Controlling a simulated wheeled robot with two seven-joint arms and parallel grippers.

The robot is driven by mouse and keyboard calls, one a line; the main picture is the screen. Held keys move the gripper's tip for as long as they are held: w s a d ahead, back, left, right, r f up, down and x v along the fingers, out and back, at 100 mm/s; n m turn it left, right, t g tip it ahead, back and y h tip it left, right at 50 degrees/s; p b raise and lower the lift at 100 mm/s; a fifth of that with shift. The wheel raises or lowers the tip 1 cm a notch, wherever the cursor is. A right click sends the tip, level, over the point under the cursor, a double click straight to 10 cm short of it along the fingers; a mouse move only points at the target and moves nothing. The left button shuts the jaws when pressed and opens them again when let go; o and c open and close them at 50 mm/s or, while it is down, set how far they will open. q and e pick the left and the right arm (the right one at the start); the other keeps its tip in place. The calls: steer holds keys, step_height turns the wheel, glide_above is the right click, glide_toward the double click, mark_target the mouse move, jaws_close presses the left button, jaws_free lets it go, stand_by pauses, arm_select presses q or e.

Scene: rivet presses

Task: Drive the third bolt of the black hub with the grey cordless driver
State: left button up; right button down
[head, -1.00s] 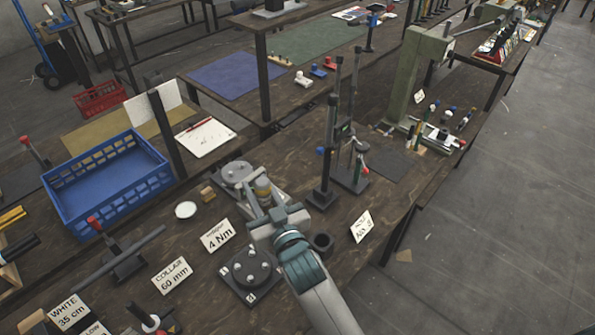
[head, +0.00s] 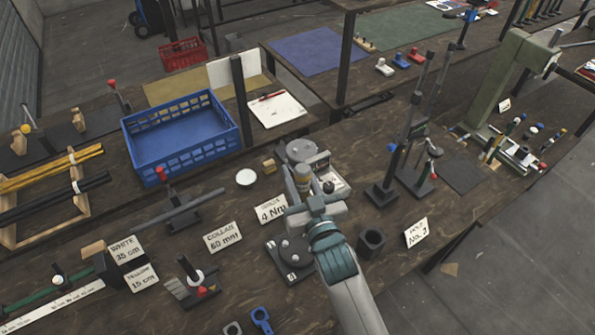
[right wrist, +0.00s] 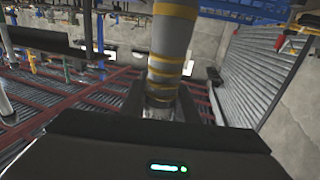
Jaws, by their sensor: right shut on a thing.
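The black hub (head: 291,252) sits on a dark square plate with white number marks, on the brown bench in the head view. Bolt heads show on it, too small to tell how far each is in. My right gripper (head: 303,192) is beyond the hub, shut on the grey cordless driver (head: 302,176), which has yellow bands. The driver stands roughly upright in the jaws and also shows in the right wrist view (right wrist: 172,50). Its lower end is hidden by the gripper. My left gripper is not in view.
A grey round disc (head: 300,149) lies just beyond the driver. Black upright stands (head: 385,190) rise to the right. A blue crate (head: 180,140) is at back left.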

steer(key=shift+f+b, duration=1.4)
steer(key=shift+f, duration=1.05)
steer(key=shift+p, duration=0.65)
stand_by(0.3)
steer(key=shift+f+b, duration=0.55)
steer(key=shift+f, duration=0.4)
stand_by(0.6)
steer(key=shift+s+f, duration=0.15)
steer(key=shift+f, duration=0.3)
stand_by(1.5)
steer(key=shift+f, duration=0.15)
stand_by(0.9)
